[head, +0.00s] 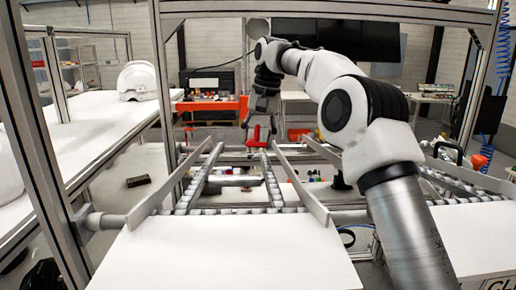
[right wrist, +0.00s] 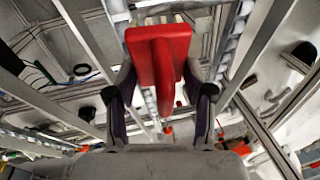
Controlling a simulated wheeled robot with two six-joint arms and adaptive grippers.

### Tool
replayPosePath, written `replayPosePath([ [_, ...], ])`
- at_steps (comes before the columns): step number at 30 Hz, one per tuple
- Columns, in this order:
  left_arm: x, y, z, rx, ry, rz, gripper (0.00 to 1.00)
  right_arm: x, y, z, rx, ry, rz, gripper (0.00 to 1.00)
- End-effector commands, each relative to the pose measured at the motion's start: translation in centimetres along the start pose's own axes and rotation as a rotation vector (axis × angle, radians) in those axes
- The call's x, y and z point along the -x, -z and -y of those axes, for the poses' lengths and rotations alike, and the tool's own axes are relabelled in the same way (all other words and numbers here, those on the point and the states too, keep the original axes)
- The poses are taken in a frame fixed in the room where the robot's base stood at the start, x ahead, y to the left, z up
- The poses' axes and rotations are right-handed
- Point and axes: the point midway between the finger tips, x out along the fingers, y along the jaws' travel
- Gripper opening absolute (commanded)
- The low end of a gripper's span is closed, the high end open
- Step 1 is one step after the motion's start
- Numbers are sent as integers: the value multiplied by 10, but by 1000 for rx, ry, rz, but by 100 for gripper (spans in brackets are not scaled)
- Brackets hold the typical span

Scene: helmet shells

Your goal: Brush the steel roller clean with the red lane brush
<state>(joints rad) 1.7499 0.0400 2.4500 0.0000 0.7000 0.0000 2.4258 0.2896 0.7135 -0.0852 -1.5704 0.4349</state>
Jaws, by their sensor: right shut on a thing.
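My right gripper (head: 259,117) hangs over the middle of the conveyor frame, its arm coming in from the right. It is shut on the red lane brush (head: 258,136), which also shows in the right wrist view (right wrist: 158,58) as a flat red block with a red handle between the fingers. The brush looks above the lanes; contact with a roller cannot be made out. My left gripper is not in view.
Slanted metal guide rails (head: 297,183) flank the lanes. A white panel (head: 225,255) lies in front. A white table (head: 95,125) at left carries a white helmet shell (head: 136,82). An aluminium post (head: 165,95) stands left of the arm. An orange bench (head: 213,105) is behind.

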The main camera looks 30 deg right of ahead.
Motion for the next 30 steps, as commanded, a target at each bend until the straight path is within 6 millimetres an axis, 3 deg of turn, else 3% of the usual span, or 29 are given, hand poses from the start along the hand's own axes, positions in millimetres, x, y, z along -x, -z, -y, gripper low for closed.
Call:
replayPosePath([
  [10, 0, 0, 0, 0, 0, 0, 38, 4, 3, 1, -1, 0, -1, 8],
  [19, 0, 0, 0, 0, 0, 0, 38, 28, 12, 6, 0, 1, -2, 8],
  [30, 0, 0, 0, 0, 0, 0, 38, 29, 11, 6, 1, 0, 0, 8],
])
